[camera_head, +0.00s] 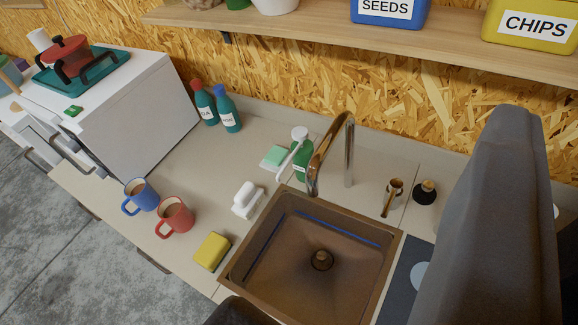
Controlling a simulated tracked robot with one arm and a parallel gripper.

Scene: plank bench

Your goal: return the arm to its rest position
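A large dark grey part of my own arm or gripper (497,225) fills the right side of the view, over the right end of the counter. A dark rounded piece shows at the bottom edge, left of the sink, and seems to be mine too. I see no pair of fingertips, so whether my gripper is open or shut is not shown. Nothing held is visible. The brown sink (305,262) lies in front of me, empty apart from its drain.
A curved tap (319,160) rises behind the sink. A shelf (330,30) with boxes overhangs the back. Grey floor is clear at lower left.

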